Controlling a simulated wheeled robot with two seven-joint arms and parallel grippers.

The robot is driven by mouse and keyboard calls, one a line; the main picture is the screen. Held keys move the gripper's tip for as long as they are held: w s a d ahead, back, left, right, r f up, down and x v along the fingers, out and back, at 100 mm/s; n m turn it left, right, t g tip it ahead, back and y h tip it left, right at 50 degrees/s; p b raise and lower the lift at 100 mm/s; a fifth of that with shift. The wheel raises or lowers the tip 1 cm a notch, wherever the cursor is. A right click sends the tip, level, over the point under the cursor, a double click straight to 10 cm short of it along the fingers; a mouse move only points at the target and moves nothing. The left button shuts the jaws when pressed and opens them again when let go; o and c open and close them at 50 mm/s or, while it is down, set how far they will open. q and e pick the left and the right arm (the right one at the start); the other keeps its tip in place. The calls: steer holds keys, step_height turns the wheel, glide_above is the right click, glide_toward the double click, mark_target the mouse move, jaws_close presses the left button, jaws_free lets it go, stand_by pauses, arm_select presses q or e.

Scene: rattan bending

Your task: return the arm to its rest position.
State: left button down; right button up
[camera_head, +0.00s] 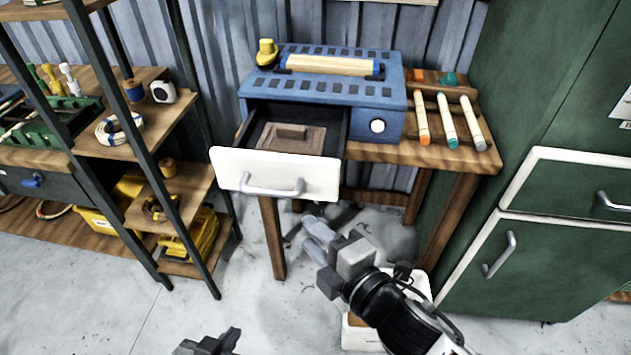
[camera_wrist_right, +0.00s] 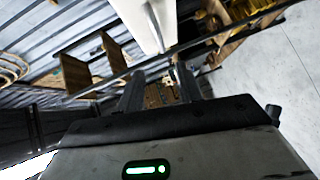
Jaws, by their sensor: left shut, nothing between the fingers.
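My right gripper (camera_head: 314,238) is in front of the workbench, just below and to the right of the open drawer's handle in the head view. Its two fingers are apart, with nothing between them; they also show spread in the right wrist view (camera_wrist_right: 160,88). It is clear of the drawer handle (camera_head: 272,187). My left gripper (camera_head: 212,343) is at the bottom edge of the head view, over the floor, shut and empty. Most of the left arm is out of view.
The white-fronted drawer (camera_head: 230,168) of the blue machine (camera_head: 350,92) stands open, with a wooden block (camera_head: 290,138) inside. Several rods lie on the wooden bench (camera_head: 405,152). A shelf rack (camera_head: 125,150) is left, a green cabinet (camera_head: 540,240) right. Floor is free at lower left.

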steer(key=s+d+f+m+g+h, duration=0.1)
steer(key=s+d+f+m+h, duration=0.2)
steer(key=s+d+f+m, duration=0.2)
steer(key=s+d+f+m+g+h, duration=0.2)
steer(key=s+d+f+m+h, duration=0.2)
steer(key=d+f+m, duration=0.6)
step_height(320, 180, down, 2)
steer(key=s+m, duration=0.1)
steer(key=m, duration=0.5)
steer(key=shift+s+d+f, duration=0.15)
steer(key=shift+s+d, duration=0.05)
steer(key=shift+d, duration=0.15)
